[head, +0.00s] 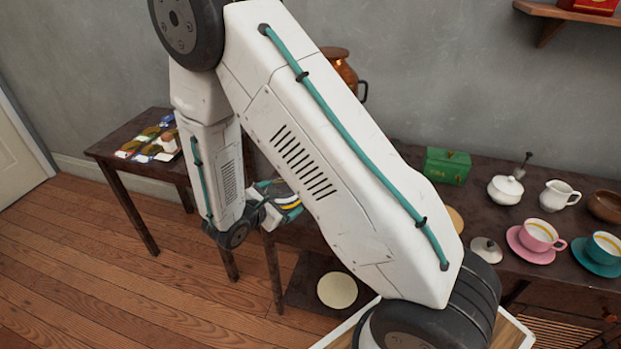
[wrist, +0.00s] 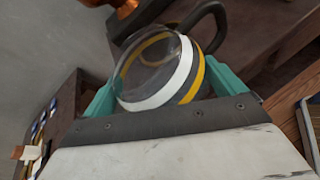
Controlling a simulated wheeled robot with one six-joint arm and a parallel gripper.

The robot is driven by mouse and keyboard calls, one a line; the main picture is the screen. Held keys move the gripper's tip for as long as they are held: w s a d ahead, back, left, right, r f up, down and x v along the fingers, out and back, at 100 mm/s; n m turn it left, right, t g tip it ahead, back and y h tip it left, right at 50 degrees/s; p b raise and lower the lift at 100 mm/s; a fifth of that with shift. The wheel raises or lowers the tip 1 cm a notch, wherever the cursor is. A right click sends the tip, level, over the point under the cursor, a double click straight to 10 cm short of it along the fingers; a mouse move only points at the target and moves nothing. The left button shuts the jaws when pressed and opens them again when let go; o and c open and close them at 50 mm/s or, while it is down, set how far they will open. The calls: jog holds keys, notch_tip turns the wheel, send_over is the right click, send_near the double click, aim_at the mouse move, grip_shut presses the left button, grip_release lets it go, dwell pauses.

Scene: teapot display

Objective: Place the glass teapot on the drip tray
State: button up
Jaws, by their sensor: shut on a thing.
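The glass teapot (wrist: 150,62) is clear, with white and yellow bands and a dark loop handle, and fills the middle of the wrist view. The teal fingers of my gripper (wrist: 163,85) are shut on it, one on each side. In the head view my gripper (head: 268,203) is at the left end of the long dark table, with a small banded part of the teapot (head: 290,204) showing beside my arm. My arm hides the rest. I cannot make out the drip tray in either view; my arm covers much of the table.
A copper urn (head: 343,70) stands behind my arm. A green tin (head: 447,166), white sugar bowl (head: 505,189), white jug (head: 558,195), pink cup (head: 538,235) and teal cup (head: 604,247) occupy the table's right. A small side table (head: 125,140) with packets stands at left.

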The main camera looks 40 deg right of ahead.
jog(key=w+d, duration=0.1)
jog(key=d, duration=0.2)
jog(key=w+d, duration=0.2)
jog(key=d, duration=0.2)
jog(key=w+d, duration=0.2)
jog(key=d, duration=0.2)
jog(key=shift+d, duration=0.25)
jog(key=shift+w+d, duration=0.25)
jog(key=shift+d, duration=0.35)
jog(key=shift+w+d, duration=0.2)
jog(key=shift+d, duration=0.4)
jog(key=shift+w+d+f, duration=0.15)
jog(key=shift+f, duration=0.6)
jog(key=shift+f, duration=0.15)
